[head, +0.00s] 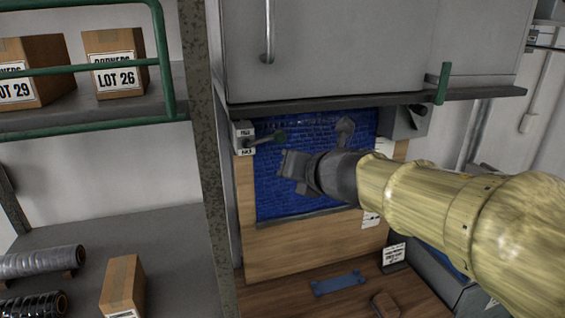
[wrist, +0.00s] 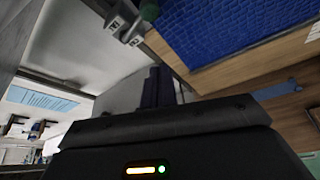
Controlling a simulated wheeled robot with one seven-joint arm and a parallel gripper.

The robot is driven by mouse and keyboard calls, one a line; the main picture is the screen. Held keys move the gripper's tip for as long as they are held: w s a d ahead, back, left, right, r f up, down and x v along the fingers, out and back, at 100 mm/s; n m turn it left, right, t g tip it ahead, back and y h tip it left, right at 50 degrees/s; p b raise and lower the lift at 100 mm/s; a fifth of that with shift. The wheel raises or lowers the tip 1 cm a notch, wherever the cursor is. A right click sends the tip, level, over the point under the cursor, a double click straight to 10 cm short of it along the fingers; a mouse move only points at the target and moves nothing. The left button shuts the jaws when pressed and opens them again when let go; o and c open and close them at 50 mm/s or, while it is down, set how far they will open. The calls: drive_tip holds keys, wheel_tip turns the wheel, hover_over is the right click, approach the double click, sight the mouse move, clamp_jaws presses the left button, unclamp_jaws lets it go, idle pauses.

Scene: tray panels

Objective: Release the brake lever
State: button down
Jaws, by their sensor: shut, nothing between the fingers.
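The label words are too small to read surely. A second lever with an upright green grip (head: 443,83) stands by a box at the right; I cannot tell which is the brake lever. My gripper (head: 284,162) is shut and empty, just below the knob and apart from it. Its fingers (wrist: 158,86) show in the wrist view.
Grey cabinets (head: 335,55) and a dark ledge overhang the blue panel (head: 285,190). A speckled post (head: 212,170) and shelves with boxes stand at the left. A wooden worktop (head: 345,300) with a blue strip (head: 338,283) lies below. My arm hides part of the panel.

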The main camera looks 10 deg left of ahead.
drive_tip(key=shift+v, duration=0.9)
drive_tip(key=s+d+f+m+g+h, duration=0.15)
drive_tip(key=d+f+m+h, duration=0.55)
drive_tip(key=d+f+m, duration=1.2)
drive_tip(key=s+f+m+g, duration=0.3)
drive_tip(key=s+f+m, duration=0.2)
drive_tip(key=m, duration=0.4)
drive_tip(key=s+d+f+m+g+h, duration=0.1)
drive_tip(key=s+f+m+g, duration=0.3)
drive_tip(key=s+m, duration=0.4)
drive_tip(key=shift+s+f+m, duration=0.25)
drive_tip(key=shift+f+m, duration=0.65)
